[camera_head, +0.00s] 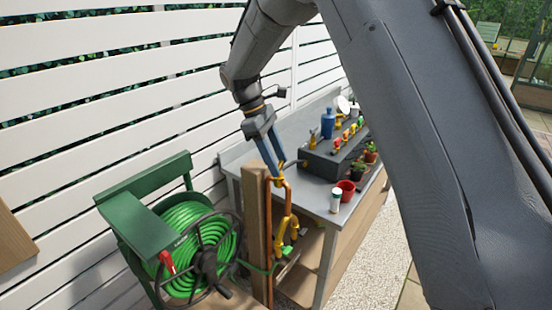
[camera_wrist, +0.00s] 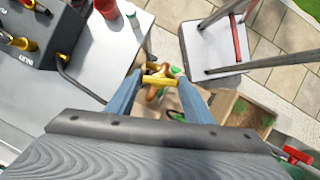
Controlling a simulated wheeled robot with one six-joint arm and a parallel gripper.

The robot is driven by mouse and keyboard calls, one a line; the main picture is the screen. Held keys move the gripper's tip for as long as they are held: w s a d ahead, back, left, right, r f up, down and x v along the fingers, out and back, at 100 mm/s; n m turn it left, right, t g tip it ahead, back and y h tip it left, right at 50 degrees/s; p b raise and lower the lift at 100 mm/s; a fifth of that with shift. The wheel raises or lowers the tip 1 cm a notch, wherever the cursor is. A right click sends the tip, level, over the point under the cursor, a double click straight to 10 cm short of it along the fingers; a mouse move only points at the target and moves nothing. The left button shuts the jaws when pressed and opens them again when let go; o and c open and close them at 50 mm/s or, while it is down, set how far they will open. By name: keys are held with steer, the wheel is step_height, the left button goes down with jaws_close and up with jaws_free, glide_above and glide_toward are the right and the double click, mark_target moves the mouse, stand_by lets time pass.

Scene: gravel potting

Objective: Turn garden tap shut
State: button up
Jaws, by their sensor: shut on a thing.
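The garden tap has a yellow handle (camera_head: 276,182) at the top of an orange-brown pipe (camera_head: 288,205), beside a wooden post (camera_head: 256,235). In the wrist view the yellow handle (camera_wrist: 158,80) lies crosswise between the two blue fingers. My gripper (camera_head: 277,176) reaches down from above with its fingertips at the handle. In the wrist view my gripper (camera_wrist: 158,84) is shut on the handle, one finger at each end. The fingers partly hide the handle in the head view, and how far it is turned cannot be told.
A green hose reel (camera_head: 200,245) with a red handle (camera_head: 167,262) stands left of the post. A grey bench (camera_head: 318,200) stands right behind it, bearing a dark box (camera_head: 325,160), a red pot (camera_head: 347,190) and a white bottle (camera_head: 336,201). A slatted white fence (camera_head: 120,100) runs behind.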

steer(key=shift+w+d+m+g+y, duration=0.1)
steer(key=shift+m+g+y, duration=0.15)
steer(key=shift+m, duration=0.65)
steer(key=shift+w+m+g+y, duration=0.15)
steer(key=shift+m+g, duration=0.2)
steer(key=shift+m, duration=0.55)
steer(key=shift+s, duration=0.1)
steer(key=o, duration=1)
steer(key=shift+o, duration=0.2)
steer(key=shift+r, duration=0.1)
steer(key=b+v, duration=0.2)
steer(key=v, duration=0.5)
steer(key=shift+r, duration=0.3)
